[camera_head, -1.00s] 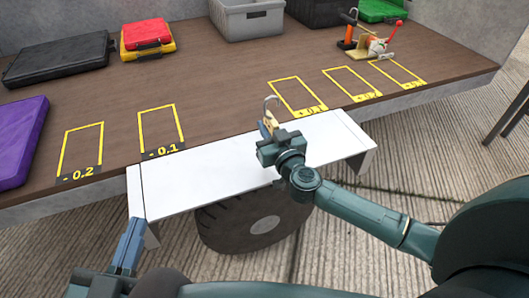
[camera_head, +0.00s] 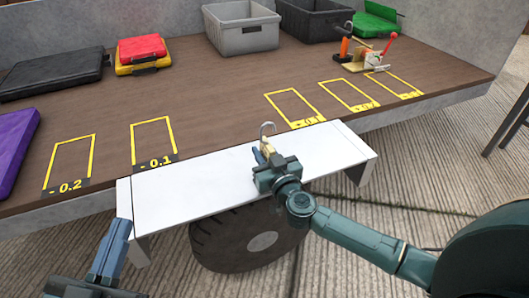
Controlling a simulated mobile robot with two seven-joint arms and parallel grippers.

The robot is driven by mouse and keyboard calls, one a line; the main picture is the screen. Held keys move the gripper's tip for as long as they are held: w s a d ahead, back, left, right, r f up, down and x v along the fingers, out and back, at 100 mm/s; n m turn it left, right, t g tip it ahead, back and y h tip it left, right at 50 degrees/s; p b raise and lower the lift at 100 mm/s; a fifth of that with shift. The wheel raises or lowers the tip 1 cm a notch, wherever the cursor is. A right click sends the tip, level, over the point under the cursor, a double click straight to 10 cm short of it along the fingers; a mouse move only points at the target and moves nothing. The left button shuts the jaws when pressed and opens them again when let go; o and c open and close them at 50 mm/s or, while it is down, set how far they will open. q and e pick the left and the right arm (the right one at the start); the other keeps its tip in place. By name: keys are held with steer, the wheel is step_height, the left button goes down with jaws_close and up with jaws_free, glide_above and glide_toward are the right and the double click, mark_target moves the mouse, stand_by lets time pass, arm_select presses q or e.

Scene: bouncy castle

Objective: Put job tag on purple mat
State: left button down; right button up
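The purple mat (camera_head: 14,150) lies at the left edge of the brown deck, partly cut off by the picture edge. My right gripper (camera_head: 262,152) is over the white shelf at the deck's front edge. It appears closed on a small tan piece with a grey metal hook (camera_head: 268,130), which looks like the job tag; the fingers hide part of it. The tag is far to the right of the purple mat. My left gripper (camera_head: 118,240) is at lower left, near the shelf's left end, with nothing visible in it; its finger gap is hidden.
Yellow outlined slots (camera_head: 153,140) line the deck's front. Tools on tan pieces (camera_head: 366,60) sit at right. The deck's middle is clear.

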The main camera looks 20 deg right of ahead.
steer(key=shift+o, duration=1.2)
steer(key=shift+r, duration=0.1)
